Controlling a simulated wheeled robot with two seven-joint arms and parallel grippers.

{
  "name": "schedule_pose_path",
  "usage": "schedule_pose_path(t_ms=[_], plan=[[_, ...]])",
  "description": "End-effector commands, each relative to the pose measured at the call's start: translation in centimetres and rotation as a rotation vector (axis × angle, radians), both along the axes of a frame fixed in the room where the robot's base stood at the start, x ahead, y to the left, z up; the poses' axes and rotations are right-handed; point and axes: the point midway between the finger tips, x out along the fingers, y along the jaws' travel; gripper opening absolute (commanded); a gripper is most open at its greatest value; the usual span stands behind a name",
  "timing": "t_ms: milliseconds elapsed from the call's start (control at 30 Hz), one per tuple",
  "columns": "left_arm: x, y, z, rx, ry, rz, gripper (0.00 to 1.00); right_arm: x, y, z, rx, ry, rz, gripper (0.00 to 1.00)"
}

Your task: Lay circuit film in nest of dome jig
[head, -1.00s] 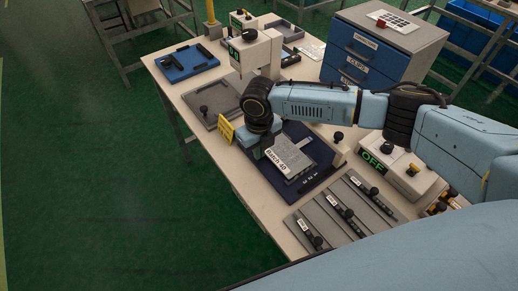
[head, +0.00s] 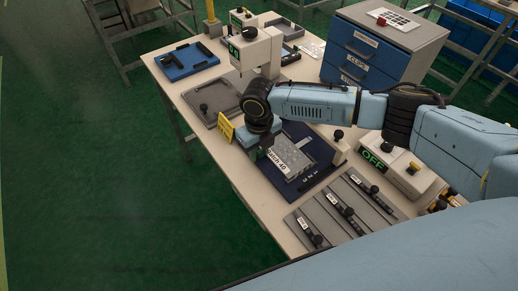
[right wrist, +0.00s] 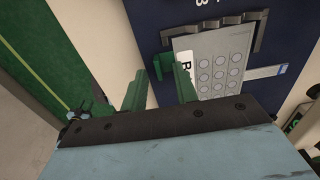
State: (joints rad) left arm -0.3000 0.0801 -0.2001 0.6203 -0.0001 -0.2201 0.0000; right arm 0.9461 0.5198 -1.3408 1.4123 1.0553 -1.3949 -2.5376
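The circuit film (head: 291,160) is a pale grey sheet with a white batch label, lying on the dark blue dome jig (head: 311,186). In the right wrist view the film (right wrist: 212,68) shows rows of round domes and a narrow tail with a blue end on the right. Dark grey nest walls (right wrist: 215,26) border its top edge; I cannot tell if it lies fully flat. My right gripper (head: 259,151) is at the film's label end. Its green fingers (right wrist: 159,88) are apart with no film visible between them. My left gripper is out of view.
A yellow tag (head: 226,129) stands beside the gripper. A grey plate with a knob (head: 212,101) and a press (head: 256,48) are behind. An OFF box (head: 404,172) is right, and grey rails with black clamps (head: 345,210) are in front.

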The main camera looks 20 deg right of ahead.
Motion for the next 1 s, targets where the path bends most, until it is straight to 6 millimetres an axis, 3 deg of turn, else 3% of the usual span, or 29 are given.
schedule_pose_path(t_ms=[267,700,1000], plan=[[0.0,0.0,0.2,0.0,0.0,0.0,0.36,0.1,0.0,1.2,0.001,-0.002,0.0,0.29],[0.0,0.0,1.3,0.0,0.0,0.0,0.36,0.1,0.0,10.5,0.001,-0.004,0.001,0.29],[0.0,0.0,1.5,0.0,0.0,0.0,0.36,0.0,0.0,13.3,0.0,0.0,0.0,0.29]])
